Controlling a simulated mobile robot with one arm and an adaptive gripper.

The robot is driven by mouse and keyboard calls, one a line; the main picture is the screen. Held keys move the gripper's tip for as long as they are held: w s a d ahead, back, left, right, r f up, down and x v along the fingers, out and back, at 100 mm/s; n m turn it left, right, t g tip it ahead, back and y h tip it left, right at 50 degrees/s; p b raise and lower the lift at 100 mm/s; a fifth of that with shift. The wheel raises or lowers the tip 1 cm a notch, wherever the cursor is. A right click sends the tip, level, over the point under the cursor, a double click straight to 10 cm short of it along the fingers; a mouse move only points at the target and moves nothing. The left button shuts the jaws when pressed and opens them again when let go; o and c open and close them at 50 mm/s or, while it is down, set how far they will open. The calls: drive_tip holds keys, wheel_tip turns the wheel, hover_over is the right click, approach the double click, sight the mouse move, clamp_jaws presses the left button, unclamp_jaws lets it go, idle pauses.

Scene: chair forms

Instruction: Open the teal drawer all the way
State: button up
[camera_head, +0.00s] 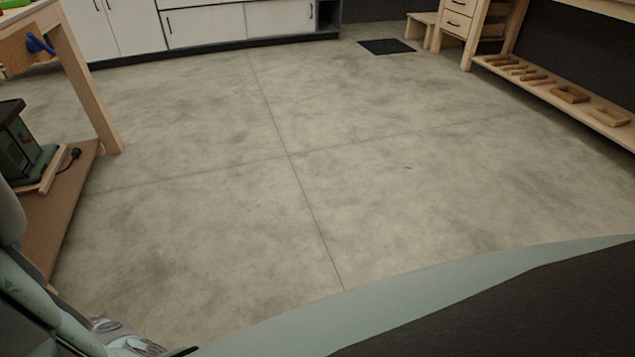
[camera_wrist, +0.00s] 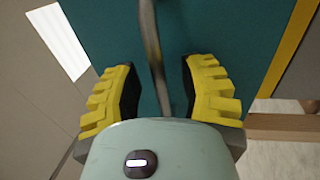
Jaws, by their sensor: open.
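In the wrist view a teal drawer front (camera_wrist: 225,30) fills the upper middle, close to my gripper. A dark metal bar handle (camera_wrist: 152,45) runs down across it. My gripper (camera_wrist: 160,72) has yellow ribbed fingers with dark pads, spread apart. The handle lies between the two fingers in the picture, with a gap on each side. Whether it is fully inside the jaws in depth I cannot tell. The lower part of the handle is hidden behind my gripper's body. The teal drawer does not show in the head view.
In the head view the concrete floor (camera_head: 230,200) is widely clear. White cabinets (camera_head: 210,25) stand at the back, a wooden bench (camera_head: 85,80) at the left, and a low shelf (camera_head: 550,95) with wooden pieces at the right. A yellow edge (camera_wrist: 289,45) borders the teal front.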

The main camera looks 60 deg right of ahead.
clamp_jaws()
idle(0.4)
